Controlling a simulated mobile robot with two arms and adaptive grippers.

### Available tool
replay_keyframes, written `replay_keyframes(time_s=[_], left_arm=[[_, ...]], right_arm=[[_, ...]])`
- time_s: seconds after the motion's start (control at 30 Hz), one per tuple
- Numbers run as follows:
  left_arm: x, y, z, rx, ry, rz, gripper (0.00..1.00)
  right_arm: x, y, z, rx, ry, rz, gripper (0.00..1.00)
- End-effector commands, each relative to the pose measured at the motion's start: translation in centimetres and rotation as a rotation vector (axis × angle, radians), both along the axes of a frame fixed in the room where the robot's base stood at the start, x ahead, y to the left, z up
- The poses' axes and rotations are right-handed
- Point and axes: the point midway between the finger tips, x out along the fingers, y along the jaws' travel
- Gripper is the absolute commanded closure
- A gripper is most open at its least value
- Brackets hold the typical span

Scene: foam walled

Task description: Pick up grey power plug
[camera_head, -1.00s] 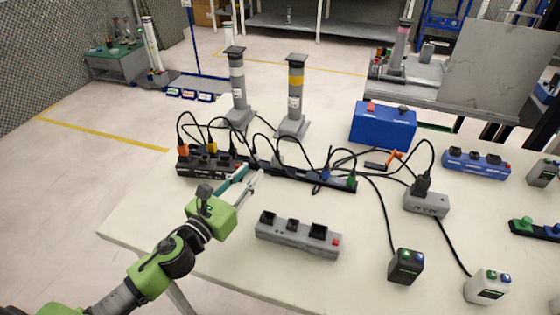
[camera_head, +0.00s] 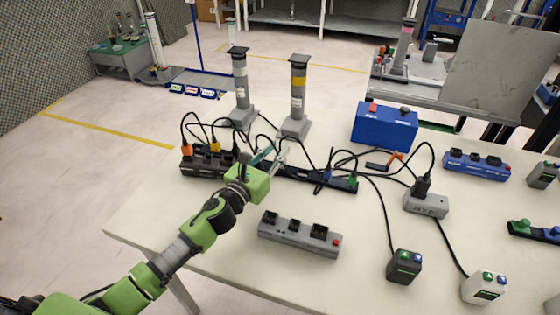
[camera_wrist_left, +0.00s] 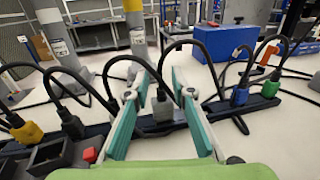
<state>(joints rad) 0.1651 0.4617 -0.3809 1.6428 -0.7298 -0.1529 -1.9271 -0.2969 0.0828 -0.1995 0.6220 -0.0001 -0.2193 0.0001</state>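The grey power plug (camera_wrist_left: 163,107) sits upright in the long dark power strip (camera_wrist_left: 255,103), its black cable arching over to the left. My left gripper (camera_wrist_left: 159,76) is open, with one teal-lined finger on each side of the plug in the left wrist view. Gaps show between plug and fingers, and I cannot tell whether the fingers are low enough to surround it. In the head view, my left gripper (camera_head: 272,158) is over the strip (camera_head: 310,178) and largely hides the plug. My right gripper is not in view.
A black strip (camera_head: 207,162) lies left, and a grey strip (camera_head: 299,234) lies nearer. Looping cables crowd the area.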

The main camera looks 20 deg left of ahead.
Motion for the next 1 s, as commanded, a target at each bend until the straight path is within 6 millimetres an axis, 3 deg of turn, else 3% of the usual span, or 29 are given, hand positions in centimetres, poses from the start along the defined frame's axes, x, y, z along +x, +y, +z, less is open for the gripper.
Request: replay_keyframes(time_s=[0.3, 0.4, 0.83, 1.0], left_arm=[[0.5, -0.2, -0.1, -0.001, 0.001, -0.002, 0.77], [0.5, -0.2, -0.1, 0.0, 0.001, -0.001, 1.0], [0.5, -0.2, 0.1, 0.0, 0.0, -0.001, 1.0], [0.6, -0.1, 1.2, 0.003, -0.003, -0.002, 1.0]], right_arm=[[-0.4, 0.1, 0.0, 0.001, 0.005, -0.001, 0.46], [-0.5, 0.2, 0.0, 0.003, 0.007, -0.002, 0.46], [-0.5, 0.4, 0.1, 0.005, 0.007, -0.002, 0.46], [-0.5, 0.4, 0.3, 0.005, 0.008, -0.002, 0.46]])
